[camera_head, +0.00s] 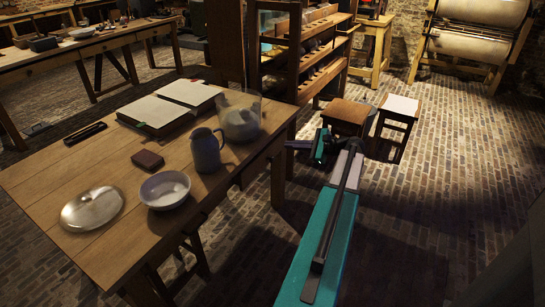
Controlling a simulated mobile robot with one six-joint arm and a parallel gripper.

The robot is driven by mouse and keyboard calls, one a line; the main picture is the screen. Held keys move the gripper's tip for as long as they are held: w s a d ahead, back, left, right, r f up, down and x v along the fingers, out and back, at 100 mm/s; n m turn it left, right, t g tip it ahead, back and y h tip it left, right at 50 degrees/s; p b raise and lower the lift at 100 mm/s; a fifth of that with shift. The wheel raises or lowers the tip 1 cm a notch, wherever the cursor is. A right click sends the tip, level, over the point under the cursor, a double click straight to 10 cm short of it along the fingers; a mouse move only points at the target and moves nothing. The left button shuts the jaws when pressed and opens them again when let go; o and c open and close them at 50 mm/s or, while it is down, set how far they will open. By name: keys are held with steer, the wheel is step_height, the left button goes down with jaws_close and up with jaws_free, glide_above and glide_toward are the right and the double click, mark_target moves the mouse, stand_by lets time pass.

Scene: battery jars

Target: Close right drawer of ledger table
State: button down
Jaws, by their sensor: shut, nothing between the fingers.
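The ledger table (105,165) is a wooden table on the left, with an open ledger (157,111) on top. A wooden drawer front (262,163) shows under its right-hand edge, near the far right leg. It seems to stand out a little from the table, but its exact opening is hard to tell. Another part of the apron nearer to me is in shadow. My gripper (291,144) is at the end of my teal arm, beside the table's far right corner. Its fingers point left toward the table edge and are shut and empty. I cannot tell whether they touch the drawer.
A glass jar (240,117), a blue-grey jug (206,150), a white bowl (165,189) and a metal plate (92,208) stand on the tabletop. A wooden shelf rack (295,55) and two stools (347,112) stand beyond. The brick floor (450,160) at right is clear.

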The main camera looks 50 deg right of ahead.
steer(key=f+m+t+b, duration=0.2)
steer(key=m+b, duration=0.2)
steer(key=m+t+b, duration=0.1)
steer(key=m+b, duration=0.2)
steer(key=b, duration=0.8)
glide_toward(272, 159)
steer(key=s+r, duration=0.3)
steer(key=s, duration=0.1)
steer(key=shift+s+r+p, duration=0.2)
steer(key=shift+p, duration=0.1)
steer(key=w+b, duration=0.1)
steer(key=w, duration=0.3)
steer(key=w+b, duration=0.1)
steer(key=w, duration=0.4)
steer(key=w+a+b, duration=0.1)
steer(key=w, duration=0.4)
steer(key=shift+a+b, duration=0.1)
steer(key=shift+b, duration=0.25)
steer(key=shift+r, duration=0.1)
